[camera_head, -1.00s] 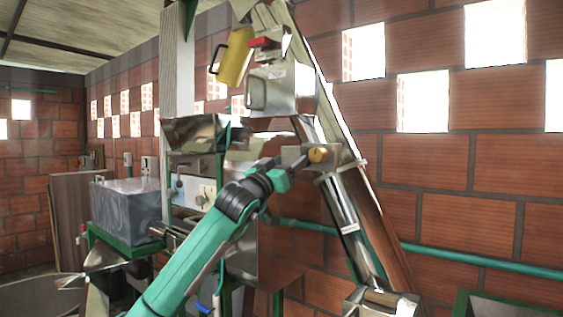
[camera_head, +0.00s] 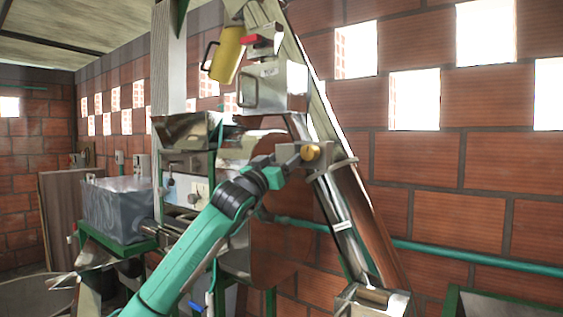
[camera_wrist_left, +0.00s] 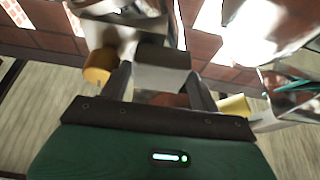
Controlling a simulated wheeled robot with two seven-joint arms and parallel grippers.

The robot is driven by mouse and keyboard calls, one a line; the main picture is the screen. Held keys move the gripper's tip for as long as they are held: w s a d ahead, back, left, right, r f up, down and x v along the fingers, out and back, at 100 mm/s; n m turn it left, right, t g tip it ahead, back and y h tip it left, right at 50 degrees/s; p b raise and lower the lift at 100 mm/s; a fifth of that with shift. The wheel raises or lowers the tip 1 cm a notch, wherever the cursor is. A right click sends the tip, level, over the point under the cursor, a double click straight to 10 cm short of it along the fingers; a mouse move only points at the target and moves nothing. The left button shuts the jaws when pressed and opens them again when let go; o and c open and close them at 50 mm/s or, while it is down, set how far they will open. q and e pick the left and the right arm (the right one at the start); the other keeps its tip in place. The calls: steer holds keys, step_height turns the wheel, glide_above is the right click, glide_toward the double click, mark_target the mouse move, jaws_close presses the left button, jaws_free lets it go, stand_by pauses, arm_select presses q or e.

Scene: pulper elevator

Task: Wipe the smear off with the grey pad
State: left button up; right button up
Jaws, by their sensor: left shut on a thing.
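My left gripper (camera_head: 294,160) reaches up from below to the foot of the steel elevator's upper section, beside a yellow round knob (camera_head: 311,152). In the left wrist view its two dark fingers (camera_wrist_left: 160,80) are shut on a grey block, which looks like the grey pad (camera_wrist_left: 158,76). The pad has a darker strip along its top. In the head view the pad is hard to make out against the steel. I cannot tell whether it touches any surface. I cannot make out the smear. My right gripper is not in view.
The slanted elevator tube (camera_head: 342,225) runs down to a steel hopper (camera_head: 372,303). A steel box (camera_head: 275,87) and a yellow jug (camera_head: 227,54) are above my gripper. A grey tank (camera_head: 115,208) stands at left. A green pipe (camera_head: 460,257) runs along the brick wall.

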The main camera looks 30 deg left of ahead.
arm_select(q)
steer(key=shift+w, duration=0.5)
